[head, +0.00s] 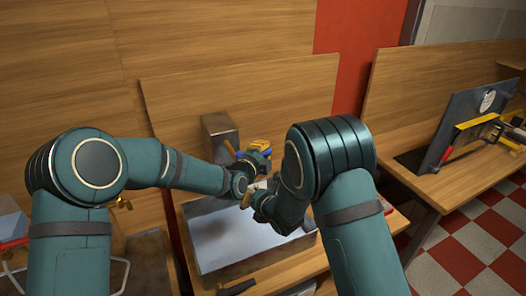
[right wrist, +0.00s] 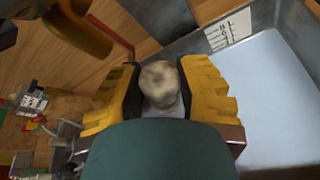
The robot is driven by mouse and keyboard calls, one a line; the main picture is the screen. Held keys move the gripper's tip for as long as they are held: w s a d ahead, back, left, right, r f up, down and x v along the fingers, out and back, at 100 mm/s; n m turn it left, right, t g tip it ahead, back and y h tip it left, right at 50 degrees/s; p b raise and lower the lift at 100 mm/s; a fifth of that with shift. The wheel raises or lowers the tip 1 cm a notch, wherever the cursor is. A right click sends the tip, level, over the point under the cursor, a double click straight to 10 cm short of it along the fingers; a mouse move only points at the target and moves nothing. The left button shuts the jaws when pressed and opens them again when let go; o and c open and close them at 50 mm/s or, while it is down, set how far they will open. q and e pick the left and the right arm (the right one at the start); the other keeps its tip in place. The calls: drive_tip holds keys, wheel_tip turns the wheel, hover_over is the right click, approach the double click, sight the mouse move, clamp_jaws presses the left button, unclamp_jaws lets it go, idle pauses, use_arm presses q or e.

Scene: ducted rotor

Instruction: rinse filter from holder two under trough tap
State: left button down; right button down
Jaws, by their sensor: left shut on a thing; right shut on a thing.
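The metal trough (head: 207,240) stands on the bench in the head view, with a pale bluish inside. My left gripper (head: 258,150) has yellow fingers and is at the trough's back edge. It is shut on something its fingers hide. My right gripper (head: 259,188) is just below it, over the trough's back part. In the right wrist view its yellow fingers are shut on a round, mottled off-white piece (right wrist: 160,84), seemingly the filter. A brass-coloured part (head: 230,148) shows beside the left gripper; I cannot tell whether it is the tap. Holder two cannot be made out.
A grey metal block (head: 219,136) stands behind the trough. A dark-handled tool (head: 238,287) lies at the trough's front. A second bench with a dark panel (head: 470,115) and clamps stands at the right.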

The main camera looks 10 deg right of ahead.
use_arm(q)
drive_tip(key=shift+s+d+r+m+g+h, duration=0.1)
drive_tip(key=shift+s+m+g+h, duration=0.3)
drive_tip(key=shift+m+g+h, duration=0.25)
drive_tip(key=shift+s+d+m+g+h, duration=0.1)
drive_tip(key=shift+s+m+g+h, duration=0.3)
drive_tip(key=shift+m+h, duration=0.35)
drive_tip(key=c, duration=0.8)
unclamp_jaws()
drive_tip(key=shift+c, duration=0.2)
drive_tip(key=v, duration=1.2)
